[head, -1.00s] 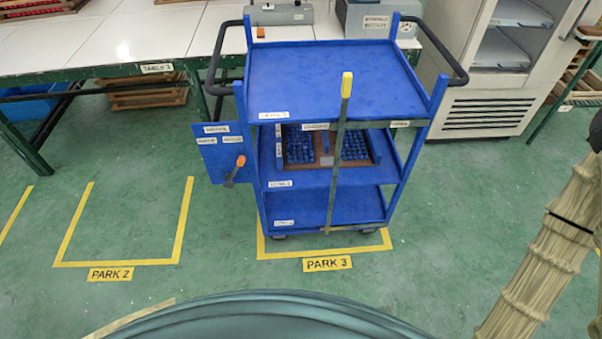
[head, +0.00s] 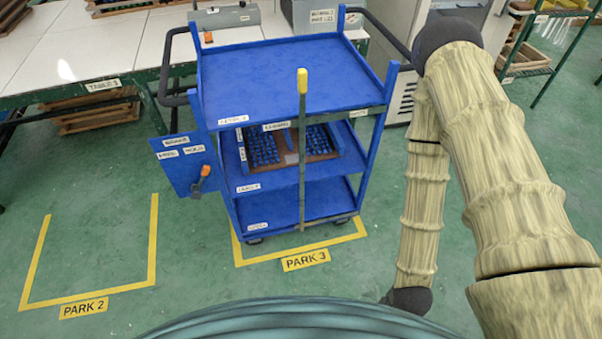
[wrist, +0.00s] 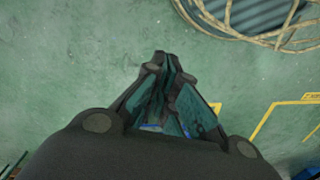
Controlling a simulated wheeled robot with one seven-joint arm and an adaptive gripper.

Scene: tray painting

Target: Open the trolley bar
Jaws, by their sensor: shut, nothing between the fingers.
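The blue trolley (head: 290,85) stands upright with three shelves in the parking spot marked PARK 3. The trolley bar (head: 302,150) is a dark upright rod with a yellow top, standing across the front of the shelves from above the top deck to the bottom shelf. Behind it, a brown tray with blue parts (head: 325,150) sits on the middle shelf. My gripper (wrist: 172,62) shows in the wrist view, shut and empty over the green floor, apart from the bar. The head view shows my arm at the right but not the gripper.
A blue side panel (head: 180,165) with an orange-tipped handle (head: 206,171) sticks out left of the trolley. A white-topped table (head: 100,50) stands behind it. The floor around PARK 2 (head: 83,308) is clear.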

